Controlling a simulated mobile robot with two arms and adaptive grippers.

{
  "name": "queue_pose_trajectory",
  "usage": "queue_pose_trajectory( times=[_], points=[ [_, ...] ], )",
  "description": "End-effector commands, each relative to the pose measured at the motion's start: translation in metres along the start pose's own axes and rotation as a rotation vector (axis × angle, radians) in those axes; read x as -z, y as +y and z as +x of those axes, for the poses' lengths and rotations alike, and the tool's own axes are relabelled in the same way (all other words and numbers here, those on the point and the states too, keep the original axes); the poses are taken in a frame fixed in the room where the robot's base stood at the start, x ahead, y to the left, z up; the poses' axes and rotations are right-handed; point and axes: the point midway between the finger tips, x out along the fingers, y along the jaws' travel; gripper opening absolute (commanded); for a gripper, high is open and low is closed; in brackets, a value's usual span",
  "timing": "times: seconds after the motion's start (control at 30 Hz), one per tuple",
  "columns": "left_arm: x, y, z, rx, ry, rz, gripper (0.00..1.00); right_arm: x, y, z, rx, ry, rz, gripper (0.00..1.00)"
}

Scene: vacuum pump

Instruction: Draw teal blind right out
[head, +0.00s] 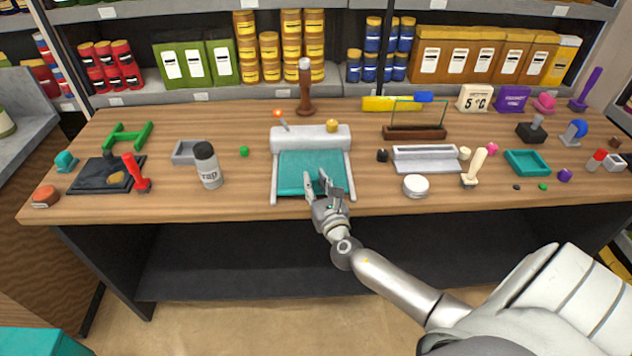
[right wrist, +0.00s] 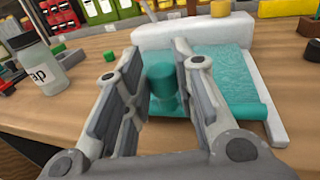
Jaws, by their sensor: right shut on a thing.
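The teal blind (head: 298,168) hangs out of a white roller housing (head: 310,137) and lies flat between two white side rails on the table. Its sheet reaches close to the front ends of the rails. My right gripper (head: 322,184) is at its front edge, coming from the front right. In the right wrist view a teal round knob (right wrist: 163,83) stands at the front edge of the blind (right wrist: 218,68), and my right gripper (right wrist: 163,88) is shut on it, one finger on each side. In the head view the gripper hides the knob. My left gripper is not in view.
A grey-lidded shaker (head: 208,168) and a green knob (head: 244,151) stand left of the blind. A white round tin (head: 415,186) and a pale handle (head: 475,168) stand to the right. The table's front edge lies just before the rails.

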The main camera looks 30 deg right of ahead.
Motion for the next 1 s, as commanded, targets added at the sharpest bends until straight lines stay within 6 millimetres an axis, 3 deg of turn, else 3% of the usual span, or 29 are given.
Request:
queue_pose_trajectory(
  times=[0.2,0.23,0.4,0.77,1.0],
  points=[
    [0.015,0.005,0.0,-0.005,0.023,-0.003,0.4,0.004,0.002,-0.002,-0.004,0.009,0.002,0.0],
    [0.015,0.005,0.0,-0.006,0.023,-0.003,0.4,0.004,0.002,-0.002,-0.004,0.009,0.002,0.28],
    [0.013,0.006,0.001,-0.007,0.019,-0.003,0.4,0.004,0.001,-0.001,-0.003,0.008,0.002,0.47],
    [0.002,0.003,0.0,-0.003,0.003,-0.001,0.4,0.003,0.0,-0.004,-0.002,0.006,0.001,0.47],
    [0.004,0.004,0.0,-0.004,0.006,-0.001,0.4,0.004,0.0,-0.035,-0.003,0.008,0.001,0.47]
  ],
)
